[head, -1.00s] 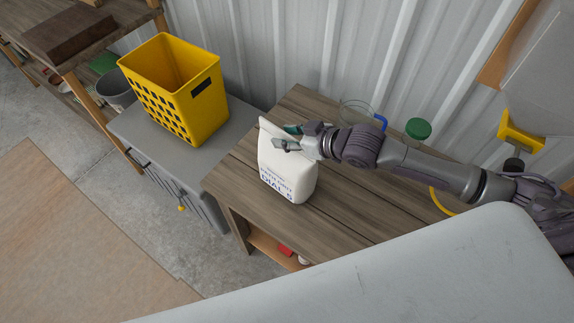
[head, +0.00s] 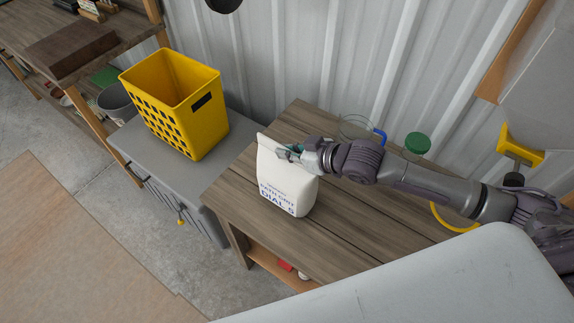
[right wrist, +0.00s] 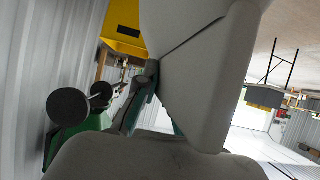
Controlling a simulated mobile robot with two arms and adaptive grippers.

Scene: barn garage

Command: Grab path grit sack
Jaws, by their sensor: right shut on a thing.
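The path grit sack (head: 285,188) is white with blue print and stands near the left end of the wooden bench (head: 345,245) in the head view. My right gripper (head: 289,152) reaches in from the right and is shut on the sack's upper part. In the right wrist view the pale sack (right wrist: 200,50) fills the middle, close against the fingers (right wrist: 145,100). I cannot tell whether the sack's base touches the bench. My left gripper is not in view.
A yellow basket (head: 180,110) stands on a grey chest (head: 185,170) to the left of the bench. A glass jar (head: 355,127) and a green-lidded jar (head: 417,144) stand behind my right arm. The corrugated wall closes the back.

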